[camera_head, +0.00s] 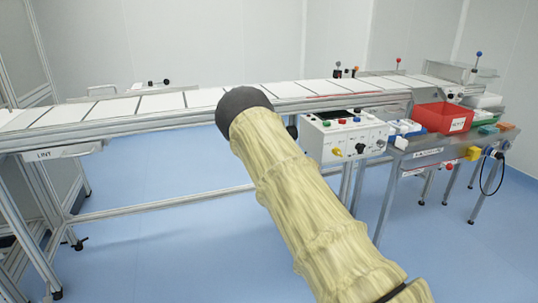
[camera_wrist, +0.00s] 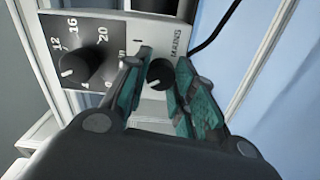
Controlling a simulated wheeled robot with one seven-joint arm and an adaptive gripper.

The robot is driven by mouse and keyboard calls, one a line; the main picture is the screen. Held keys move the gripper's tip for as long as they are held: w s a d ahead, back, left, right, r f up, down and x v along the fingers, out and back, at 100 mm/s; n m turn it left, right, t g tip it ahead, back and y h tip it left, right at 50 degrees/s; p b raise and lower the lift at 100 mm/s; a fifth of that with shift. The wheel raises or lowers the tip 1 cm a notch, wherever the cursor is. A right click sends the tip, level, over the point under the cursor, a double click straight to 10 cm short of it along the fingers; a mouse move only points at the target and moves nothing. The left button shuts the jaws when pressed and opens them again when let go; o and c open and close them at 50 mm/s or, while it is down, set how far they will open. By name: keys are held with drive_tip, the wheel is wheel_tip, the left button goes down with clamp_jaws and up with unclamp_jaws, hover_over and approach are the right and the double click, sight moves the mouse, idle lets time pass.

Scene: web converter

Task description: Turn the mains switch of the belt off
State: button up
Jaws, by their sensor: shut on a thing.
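In the wrist view, the mains switch (camera_wrist: 160,74) is a small round black knob with a pale mark on a light panel (camera_wrist: 150,22). The word MAINS is printed beside it, and an "I" stands above it to the left. My gripper (camera_wrist: 155,66) has its two teal-padded fingers on either side of the knob, shut on it. The right finger covers part of the knob's surroundings, so any off mark is hidden. In the head view, my sleeved arm (camera_head: 300,190) hides the gripper and the switch. The belt (camera_head: 160,104) runs across behind the arm.
A larger black dial (camera_wrist: 80,65) with numbers sits left of the switch, close to the left finger. A black cable (camera_wrist: 210,30) passes at right. In the head view, a control box (camera_head: 322,137) and a red bin (camera_head: 440,116) stand right of my arm.

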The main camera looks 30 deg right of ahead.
drive_tip(key=shift+a+f+n, duration=0.1)
drive_tip(key=shift+f+n, duration=0.05)
drive_tip(key=shift+n, duration=0.75)
drive_tip(key=o, duration=1)
drive_tip(key=shift+s, duration=0.1)
drive_tip(key=v, duration=1.1)
drive_tip(key=shift+s, duration=0.4)
